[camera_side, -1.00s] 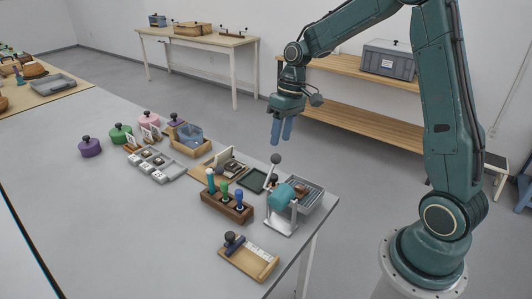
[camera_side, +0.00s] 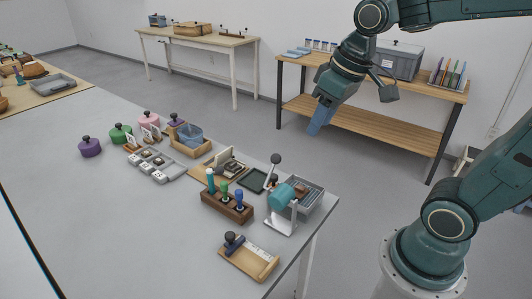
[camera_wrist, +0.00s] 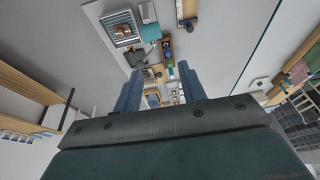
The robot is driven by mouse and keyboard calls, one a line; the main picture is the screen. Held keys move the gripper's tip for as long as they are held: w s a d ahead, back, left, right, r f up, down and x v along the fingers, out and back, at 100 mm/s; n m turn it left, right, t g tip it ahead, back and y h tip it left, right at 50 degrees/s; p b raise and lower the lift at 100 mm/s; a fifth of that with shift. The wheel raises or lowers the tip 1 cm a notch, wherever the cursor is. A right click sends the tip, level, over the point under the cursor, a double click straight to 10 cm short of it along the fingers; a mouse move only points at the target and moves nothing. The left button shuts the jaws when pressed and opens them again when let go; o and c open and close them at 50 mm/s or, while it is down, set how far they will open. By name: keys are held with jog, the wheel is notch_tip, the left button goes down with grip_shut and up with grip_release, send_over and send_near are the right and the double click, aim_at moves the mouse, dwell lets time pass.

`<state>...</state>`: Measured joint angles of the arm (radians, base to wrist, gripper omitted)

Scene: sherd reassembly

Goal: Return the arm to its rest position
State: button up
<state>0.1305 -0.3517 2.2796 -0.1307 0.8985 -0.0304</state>
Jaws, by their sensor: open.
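My gripper (camera_side: 318,120) hangs in the air to the right of the table's far corner in the side view, tilted down to the left. In the wrist view, its two blue fingers (camera_wrist: 160,92) stand apart with nothing between them. The gripper is open and empty, clear of the table and everything on it. My upper arm leans to the right, and part of the arm runs out of the picture on the right.
The grey table (camera_side: 110,220) holds a teal-drum device (camera_side: 283,196), a wooden stamp rack (camera_side: 227,206), a wooden tray (camera_side: 250,262) and several lidded pots. A wooden shelf (camera_side: 370,128) with a grey crate (camera_side: 400,60) stands behind my gripper. The table's left front is bare.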

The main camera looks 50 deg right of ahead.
jog(key=s+a+t, duration=0.1)
jog(key=s+t, duration=0.1)
jog(key=s, duration=0.6)
jog(key=shift+s, duration=0.4)
jog(key=shift+w+r, duration=0.15)
jog(key=shift+w, duration=0.05)
dwell(0.5)
